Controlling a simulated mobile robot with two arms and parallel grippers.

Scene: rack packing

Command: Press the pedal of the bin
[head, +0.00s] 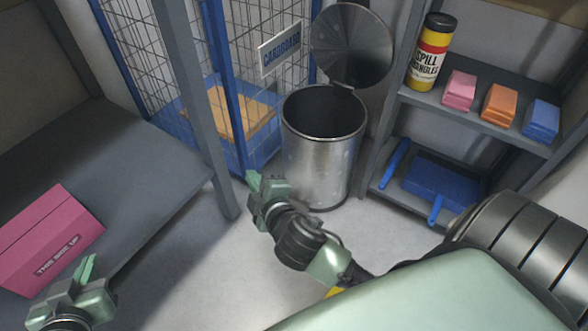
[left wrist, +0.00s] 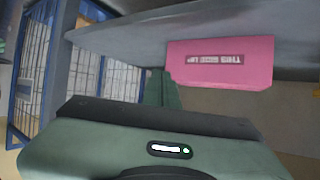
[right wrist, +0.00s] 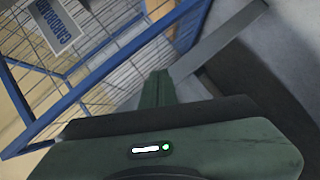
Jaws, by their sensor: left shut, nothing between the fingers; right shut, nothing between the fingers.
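The metal bin (head: 322,150) stands upright on the floor in the head view. Its round lid (head: 352,48) is raised, and the dark inside shows. The pedal cannot be made out; my right arm covers the low front of the bin. My right gripper (head: 264,181) is shut and empty, in front of the bin's lower left side; I cannot tell whether it touches anything. The bin is not seen in the right wrist view. My left gripper (head: 86,270) is shut and empty at the lower left, near the pink box (head: 50,240).
A blue wire cage (head: 240,160) with a cardboard sign (head: 281,50) stands left of the bin. A grey shelf (head: 120,165) is at left. A rack (head: 470,120) at right holds a yellow canister (head: 430,55), colored packs and a blue dustpan (head: 440,180).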

